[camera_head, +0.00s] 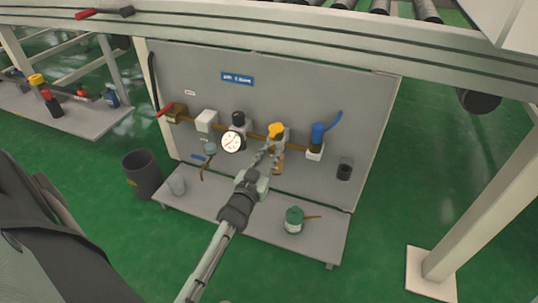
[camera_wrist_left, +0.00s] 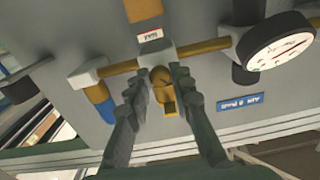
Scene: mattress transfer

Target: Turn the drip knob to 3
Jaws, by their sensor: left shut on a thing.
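The drip knob (camera_head: 276,130) is a small yellow knob on top of a unit in the row on the grey panel. It also shows in the left wrist view (camera_wrist_left: 161,80), as a yellow piece with a small tab between my fingers. My left gripper (camera_head: 269,150) reaches up to it from below; in the wrist view its two fingers (camera_wrist_left: 157,84) stand on either side of the knob and are shut on it. I cannot read any scale or number on the knob. My right gripper is not in view.
A white-faced gauge (camera_head: 231,142) sits just left of the knob, and a blue-handled valve (camera_head: 318,134) just right. A red lever (camera_head: 165,110) is at the panel's left. A green-topped can (camera_head: 293,219) stands on the shelf below. A dark bin (camera_head: 142,174) is at left.

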